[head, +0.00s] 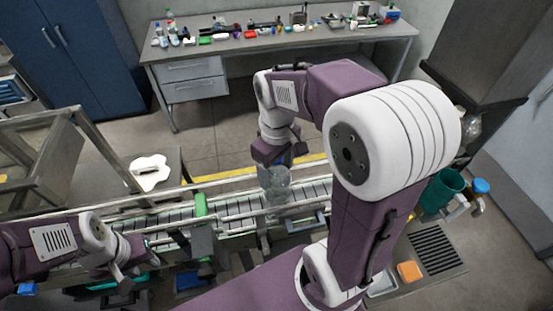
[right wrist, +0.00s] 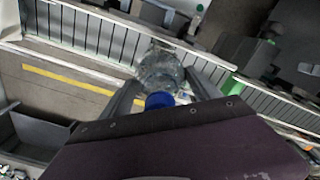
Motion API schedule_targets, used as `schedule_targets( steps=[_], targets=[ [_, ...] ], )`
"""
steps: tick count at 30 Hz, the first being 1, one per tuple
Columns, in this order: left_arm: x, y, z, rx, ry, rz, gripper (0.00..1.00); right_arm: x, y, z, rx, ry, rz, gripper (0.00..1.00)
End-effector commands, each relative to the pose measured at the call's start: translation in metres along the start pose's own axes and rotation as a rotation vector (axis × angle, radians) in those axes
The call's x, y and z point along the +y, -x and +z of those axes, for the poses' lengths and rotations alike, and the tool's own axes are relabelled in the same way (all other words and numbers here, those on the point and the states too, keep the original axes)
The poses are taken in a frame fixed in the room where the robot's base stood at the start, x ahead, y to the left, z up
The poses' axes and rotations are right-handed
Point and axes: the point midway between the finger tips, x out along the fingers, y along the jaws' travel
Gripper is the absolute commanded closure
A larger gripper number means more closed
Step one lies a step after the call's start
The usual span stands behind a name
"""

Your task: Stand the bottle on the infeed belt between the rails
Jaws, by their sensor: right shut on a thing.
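A clear bottle (head: 276,186) with a blue cap (right wrist: 158,100) is held by my right gripper (head: 277,160), which is shut on it near the cap. The bottle (right wrist: 160,68) looks roughly upright, base away from the gripper. In the head view it overlaps the infeed belt (head: 238,207) and its rails (head: 160,196). I cannot tell whether its base touches the belt. My left gripper (head: 130,262) is at the lower left, beside the near side of the conveyor and apart from the bottle. Its fingers are too small to judge.
A green-topped part (head: 200,205) stands at the belt left of the bottle. A back table (head: 290,47) carries many small items. A green bin (head: 441,190) and orange block (head: 409,271) are at the right. A metal frame (head: 45,165) stands at the left.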

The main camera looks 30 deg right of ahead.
Motion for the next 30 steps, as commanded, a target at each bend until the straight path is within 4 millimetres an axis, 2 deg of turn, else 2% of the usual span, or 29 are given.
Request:
schedule_targets(
  steps=[3,14,15,16,17,25,30],
  targets=[
    [0.000,0.001,0.000,0.000,0.000,0.000,0.64,0.000,-0.008,0.000,0.002,0.000,0.001,1.00],
    [0.000,-0.002,0.000,0.000,0.000,0.000,0.64,0.000,-0.012,0.000,0.003,0.000,0.001,1.00],
    [0.000,-0.001,0.000,0.000,0.000,0.000,0.64,0.000,-0.012,0.000,0.001,0.000,0.000,0.21],
    [0.000,-0.001,0.000,0.000,0.000,0.000,0.64,0.000,-0.012,0.000,0.001,0.000,0.000,0.12],
    [0.000,-0.001,0.000,0.000,0.000,0.000,0.64,0.000,-0.012,0.000,0.001,0.000,0.000,0.07],
    [0.000,-0.001,0.000,0.000,0.000,0.000,0.64,0.000,-0.011,0.000,0.001,0.000,0.000,0.07],
    [0.000,-0.001,0.000,0.000,0.000,0.000,0.64,0.001,0.004,-0.001,0.005,0.000,0.002,0.07]
  ],
)
